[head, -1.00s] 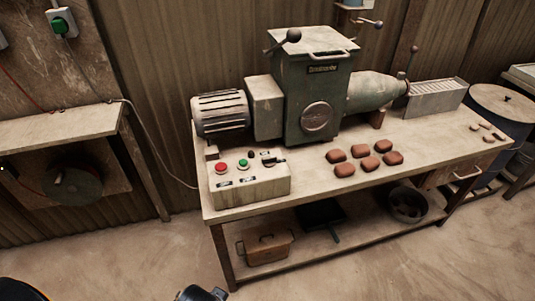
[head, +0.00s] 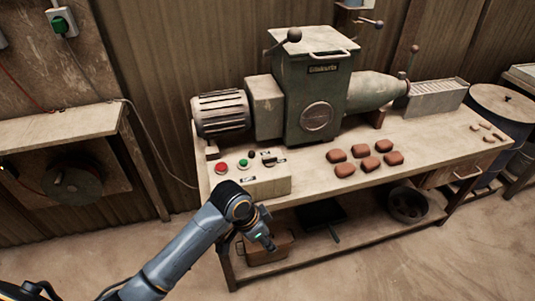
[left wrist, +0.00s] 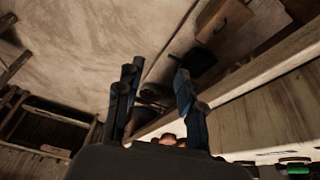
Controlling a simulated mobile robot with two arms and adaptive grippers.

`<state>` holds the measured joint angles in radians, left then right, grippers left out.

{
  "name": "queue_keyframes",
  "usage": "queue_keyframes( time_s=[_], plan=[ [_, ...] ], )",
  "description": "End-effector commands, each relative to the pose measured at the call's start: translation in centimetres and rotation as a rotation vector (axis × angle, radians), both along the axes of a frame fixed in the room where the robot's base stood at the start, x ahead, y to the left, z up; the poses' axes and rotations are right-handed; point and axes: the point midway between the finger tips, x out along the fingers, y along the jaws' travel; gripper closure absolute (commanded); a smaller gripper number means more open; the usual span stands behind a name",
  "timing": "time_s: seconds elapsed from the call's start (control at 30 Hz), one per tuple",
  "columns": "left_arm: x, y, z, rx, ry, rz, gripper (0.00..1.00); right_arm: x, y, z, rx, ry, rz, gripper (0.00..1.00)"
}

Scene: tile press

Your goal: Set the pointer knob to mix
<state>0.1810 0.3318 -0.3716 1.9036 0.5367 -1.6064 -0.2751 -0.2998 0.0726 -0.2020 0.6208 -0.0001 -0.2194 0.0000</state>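The pointer knob (head: 270,161), a small black knob, sits at the right of the pale control box (head: 268,187) on the bench's left end. Its label is too small to read. My left gripper (head: 264,240) is in front of the box and nearer the camera, apart from the knob. My arm covers the box's front left part. In the left wrist view the gripper (left wrist: 156,72) has its two dark fingers spread, with nothing between them. I cannot make out the knob there. My right gripper is in neither view.
A red button (head: 221,167), a green button (head: 244,163) and a small black knob (head: 251,154) share the box top. The green machine (head: 317,85) stands behind. Several brown tiles (head: 344,170) lie to the right on the workbench (head: 430,150). A crate (head: 268,247) is on the lower shelf.

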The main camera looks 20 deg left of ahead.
Motion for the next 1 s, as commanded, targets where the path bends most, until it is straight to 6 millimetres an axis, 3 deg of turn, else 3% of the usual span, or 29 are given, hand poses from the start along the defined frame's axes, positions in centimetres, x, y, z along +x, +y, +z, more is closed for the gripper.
queue_keyframes(
  time_s=[0.03,0.1,0.3,0.43,0.6,0.77,1.0],
  plan=[
    [2.8,0.7,1.2,0.017,-0.01,-0.04,0.62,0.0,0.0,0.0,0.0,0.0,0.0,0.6],
    [5.9,1.5,2.9,0.027,-0.009,-0.094,0.62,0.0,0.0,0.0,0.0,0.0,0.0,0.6],
    [13.6,5.5,9.6,0.039,-0.013,-0.179,0.62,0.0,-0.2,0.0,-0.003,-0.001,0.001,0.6],
    [17.0,8.3,14.7,0.026,-0.027,-0.191,0.62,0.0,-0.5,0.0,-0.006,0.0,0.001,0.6],
    [19.3,10.8,19.4,0.002,-0.047,-0.189,0.62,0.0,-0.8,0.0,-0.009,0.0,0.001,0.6],
    [19.9,11.4,20.5,-0.011,-0.053,-0.189,0.62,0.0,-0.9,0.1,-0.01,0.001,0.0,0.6],
    [20.6,10.2,17.2,-0.011,-0.052,-0.189,0.62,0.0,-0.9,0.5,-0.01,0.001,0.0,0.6]
  ],
)
